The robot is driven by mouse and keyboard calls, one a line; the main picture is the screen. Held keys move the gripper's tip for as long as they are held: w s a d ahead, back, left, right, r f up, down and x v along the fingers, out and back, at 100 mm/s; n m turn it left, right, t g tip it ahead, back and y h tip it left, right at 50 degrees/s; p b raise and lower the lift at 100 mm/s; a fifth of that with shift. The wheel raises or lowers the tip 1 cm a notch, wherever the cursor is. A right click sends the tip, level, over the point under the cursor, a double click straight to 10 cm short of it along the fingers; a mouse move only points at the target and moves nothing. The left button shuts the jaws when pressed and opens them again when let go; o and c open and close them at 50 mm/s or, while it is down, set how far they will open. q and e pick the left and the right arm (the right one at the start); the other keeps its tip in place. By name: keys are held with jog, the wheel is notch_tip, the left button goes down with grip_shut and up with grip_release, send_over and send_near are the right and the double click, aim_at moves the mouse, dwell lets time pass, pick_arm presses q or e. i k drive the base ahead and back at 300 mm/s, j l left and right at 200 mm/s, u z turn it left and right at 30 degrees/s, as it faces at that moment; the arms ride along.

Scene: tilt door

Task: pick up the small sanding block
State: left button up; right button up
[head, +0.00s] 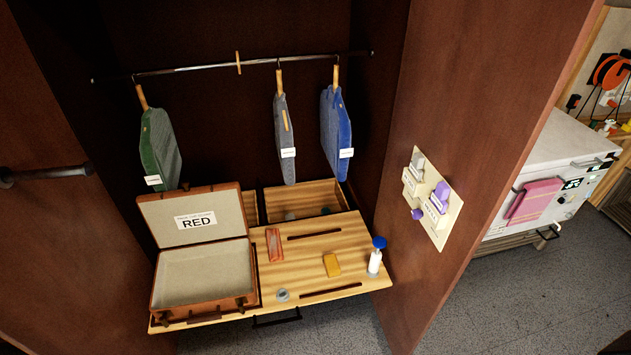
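Two small blocks lie on the light wooden board (320,245) inside the dark wooden cabinet. One is a reddish, upright-looking oblong block (274,245) beside the open case. The other is a smaller yellow-orange block (332,265) near the middle right of the board. I cannot tell for sure which one is the sanding block; the yellow-orange one is the smaller. Nothing touches either block. Neither of my grippers can be made out in the head view.
An open brown case (205,272) labelled RED fills the board's left side. A white bottle with a blue top (375,258) stands at the right, a small grey round item (282,295) at the front. A panel (432,200) is on the right wall.

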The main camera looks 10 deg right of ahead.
aim_at(333, 269)
jog(key=z, duration=0.45)
jog(key=i+l, duration=0.1)
jog(key=k, duration=0.5)
jog(key=i, duration=0.7)
jog(key=k, duration=1.55)
jog(key=i+j+z, duration=0.4)
jog(key=i, duration=0.2)
jog(key=i+j+z, duration=0.85)
jog(key=i+j, duration=0.15)
jog(key=j, duration=0.25)
